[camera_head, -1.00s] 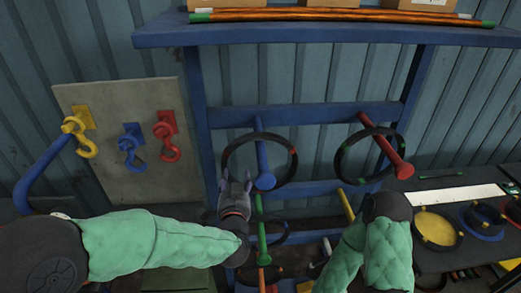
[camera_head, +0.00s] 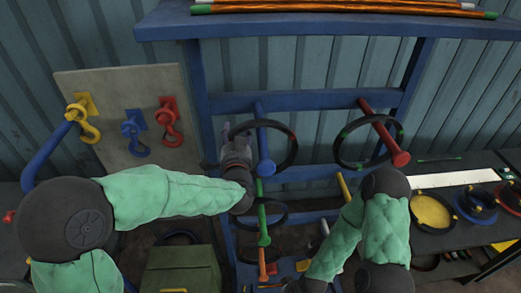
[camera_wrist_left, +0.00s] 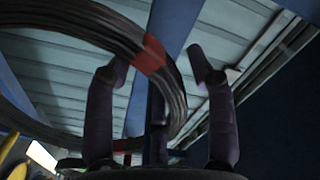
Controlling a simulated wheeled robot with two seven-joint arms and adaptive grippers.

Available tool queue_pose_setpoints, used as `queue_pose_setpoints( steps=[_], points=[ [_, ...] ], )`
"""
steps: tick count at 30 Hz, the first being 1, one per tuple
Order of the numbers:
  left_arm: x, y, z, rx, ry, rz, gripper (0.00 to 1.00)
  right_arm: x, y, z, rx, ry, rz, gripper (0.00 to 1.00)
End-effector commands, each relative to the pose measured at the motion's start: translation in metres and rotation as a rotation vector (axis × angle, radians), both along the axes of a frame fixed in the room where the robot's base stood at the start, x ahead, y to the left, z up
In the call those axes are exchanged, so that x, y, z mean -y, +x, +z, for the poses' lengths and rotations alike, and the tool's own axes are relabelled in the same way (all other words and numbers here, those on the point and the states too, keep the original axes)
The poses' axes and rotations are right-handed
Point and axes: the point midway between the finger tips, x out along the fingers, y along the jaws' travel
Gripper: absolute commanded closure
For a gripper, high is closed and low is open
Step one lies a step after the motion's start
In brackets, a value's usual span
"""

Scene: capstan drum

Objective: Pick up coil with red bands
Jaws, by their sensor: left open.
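The black coil with red bands (camera_head: 295,150) hangs on the blue peg (camera_head: 263,150) of the blue rack. In the left wrist view the coil (camera_wrist_left: 152,55) shows a red band close up, and its strands run down between my two fingers. My left gripper (camera_head: 230,140) is open at the left side of the coil, fingers pointing up, with gaps between both fingers and the strands. My right gripper (camera_head: 308,285) is low at the bottom edge, mostly hidden by its own arm, so its fingers cannot be made out.
A coil with green bands (camera_head: 338,145) hangs on the red peg (camera_head: 390,145) to the right. Another dark coil hangs lower, by the green peg (camera_head: 263,220). A board with hooks (camera_head: 110,155) stands left. A bench (camera_head: 460,185) with rings is at right.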

Motion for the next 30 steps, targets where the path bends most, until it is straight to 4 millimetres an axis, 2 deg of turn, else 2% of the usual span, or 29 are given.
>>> queue_pose_setpoints(
  steps=[8, 14, 26, 30],
  points=[
    [0.000, 0.003, 0.000, 0.000, 0.000, 0.000, 0.45, 0.000, 0.000, 0.000, 0.000, 0.000, 0.000, 0.60],
    [0.000, 0.003, 0.000, 0.000, 0.000, 0.000, 0.98, 0.000, 0.000, 0.000, 0.000, 0.000, 0.000, 0.60],
    [-0.001, 0.003, 0.006, 0.009, -0.005, 0.002, 1.00, 0.000, 0.000, 0.001, 0.000, 0.000, 0.000, 0.60],
    [-0.001, 0.003, 0.020, 0.012, -0.006, 0.004, 1.00, 0.000, 0.000, 0.001, 0.000, 0.000, 0.000, 0.60]
  ],
)
